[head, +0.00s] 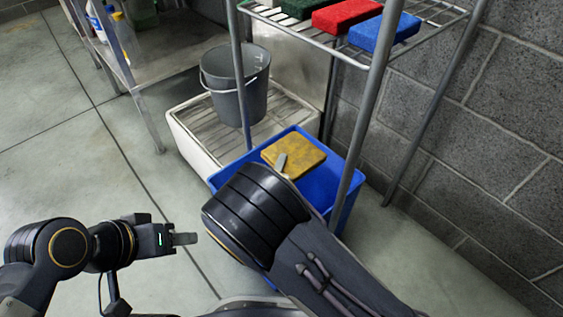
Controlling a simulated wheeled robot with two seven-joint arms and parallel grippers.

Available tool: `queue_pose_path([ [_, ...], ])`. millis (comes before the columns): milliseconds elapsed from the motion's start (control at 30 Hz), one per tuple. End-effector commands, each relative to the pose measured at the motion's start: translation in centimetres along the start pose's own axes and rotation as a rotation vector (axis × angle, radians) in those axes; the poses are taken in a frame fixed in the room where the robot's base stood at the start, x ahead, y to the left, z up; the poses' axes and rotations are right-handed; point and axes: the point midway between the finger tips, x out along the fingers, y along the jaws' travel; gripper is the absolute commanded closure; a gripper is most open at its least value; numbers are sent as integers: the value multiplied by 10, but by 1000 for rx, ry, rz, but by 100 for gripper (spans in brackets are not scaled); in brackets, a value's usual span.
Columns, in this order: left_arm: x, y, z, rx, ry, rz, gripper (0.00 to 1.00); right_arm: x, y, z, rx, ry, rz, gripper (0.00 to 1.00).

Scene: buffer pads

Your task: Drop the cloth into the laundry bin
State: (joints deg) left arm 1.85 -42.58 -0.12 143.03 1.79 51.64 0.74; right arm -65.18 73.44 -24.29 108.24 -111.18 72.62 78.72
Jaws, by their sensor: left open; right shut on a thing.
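The cloth (300,150) is a flat, yellow-brown, stained square in the middle of the head view. My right gripper (281,163) is shut on its near edge and holds it over the opening of the blue laundry bin (348,200). Most of the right gripper is hidden behind my own forearm, which also covers the bin's near side. I cannot tell how far the cloth is above the rim. My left gripper (186,239) is open and empty, over the floor at the lower left, apart from the bin.
A wire shelf (435,20) stands over the bin, its post (362,130) close on the bin's right. It carries red (346,14) and blue (385,30) pads. A grey bucket (237,90) stands on a white grated basin (185,120). The left floor is clear.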

Motion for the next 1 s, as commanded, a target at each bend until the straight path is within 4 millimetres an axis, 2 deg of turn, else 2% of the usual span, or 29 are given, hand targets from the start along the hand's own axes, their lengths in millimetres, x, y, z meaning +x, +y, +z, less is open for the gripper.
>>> queue_pose_path([
  [33, 6, -3, 3, 0, 0, 0, 58, 0, -11, 0, -2, 0, 1, 100],
  [233, 17, -8, 9, 0, 0, 0, 58, 0, -33, 0, -1, -1, 1, 100],
  [600, 18, -8, 9, 0, 0, 0, 58, 0, -37, 0, 1, -1, 1, 100],
  [633, 18, -8, 9, 0, 0, 0, 58, 0, -37, 0, 1, -1, 1, 74],
  [800, 18, -8, 9, 0, 0, 0, 58, 0, -37, 0, 1, 0, 1, 53],
  [1000, 18, -8, 9, 0, 0, 0, 58, 0, -38, 0, 0, 0, 0, 53],
])
